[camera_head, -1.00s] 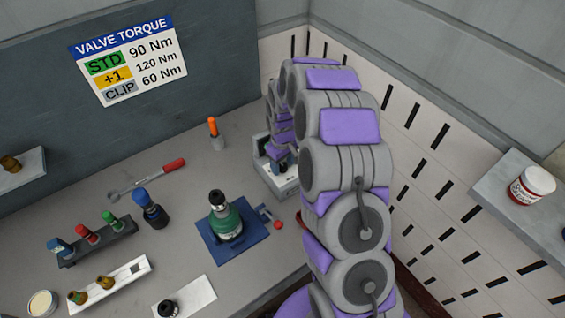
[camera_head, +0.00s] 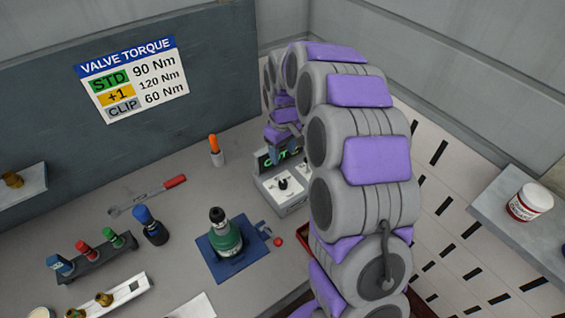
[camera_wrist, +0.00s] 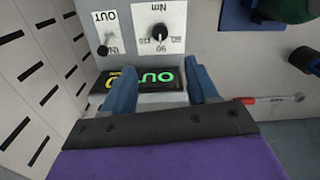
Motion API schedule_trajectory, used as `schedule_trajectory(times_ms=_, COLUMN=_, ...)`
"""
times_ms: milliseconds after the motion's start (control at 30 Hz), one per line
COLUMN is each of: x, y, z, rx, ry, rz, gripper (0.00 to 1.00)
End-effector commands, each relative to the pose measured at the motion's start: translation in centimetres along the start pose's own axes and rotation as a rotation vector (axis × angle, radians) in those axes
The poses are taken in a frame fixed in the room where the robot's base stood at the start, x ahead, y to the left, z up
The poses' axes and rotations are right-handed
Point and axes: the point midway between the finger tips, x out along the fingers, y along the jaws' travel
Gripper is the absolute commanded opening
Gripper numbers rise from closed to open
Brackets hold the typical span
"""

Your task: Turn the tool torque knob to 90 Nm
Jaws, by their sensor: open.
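The torque knob (camera_wrist: 160,33) is a small black dial on a white plate marked Nm in the wrist view, with 60, 90 and 120 around it. In the head view the knob (camera_head: 283,184) shows on top of the control box (camera_head: 290,207). A display (camera_wrist: 150,79) with green letters stands beside the dial plate. My gripper (camera_wrist: 158,66) is open and empty, its two blue fingers apart and framing the display, short of the knob.
A second small switch (camera_wrist: 103,50) marked OUT is beside the knob plate. The torque sign (camera_head: 130,80) reads STD 90 Nm. A green-bodied tool (camera_head: 226,238) stands on a blue pad. A red-handled wrench (camera_head: 147,195) and an orange-handled tool (camera_head: 215,150) are nearby.

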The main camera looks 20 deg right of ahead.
Motion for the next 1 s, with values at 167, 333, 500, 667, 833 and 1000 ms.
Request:
schedule_trajectory(times_ms=167, x=-2.3, y=0.0, z=-0.1, rx=0.000, ry=0.000, rz=0.000, gripper=0.59)
schedule_trajectory(times_ms=333, x=-3.0, y=0.0, z=0.0, rx=0.000, ry=-0.001, rz=-0.001, gripper=0.59)
schedule_trajectory(times_ms=500, x=-3.0, y=0.0, z=0.0, rx=-0.001, ry=-0.002, rz=-0.002, gripper=0.59)
schedule_trajectory(times_ms=667, x=-3.0, y=0.0, z=0.0, rx=-0.001, ry=-0.002, rz=-0.001, gripper=0.59)
schedule_trajectory(times_ms=833, x=-3.1, y=-0.1, z=0.1, rx=0.000, ry=-0.002, rz=-0.002, gripper=0.59)
schedule_trajectory(times_ms=1000, x=-4.1, y=-1.4, z=1.7, rx=0.016, ry=-0.003, rz=-0.009, gripper=0.59)
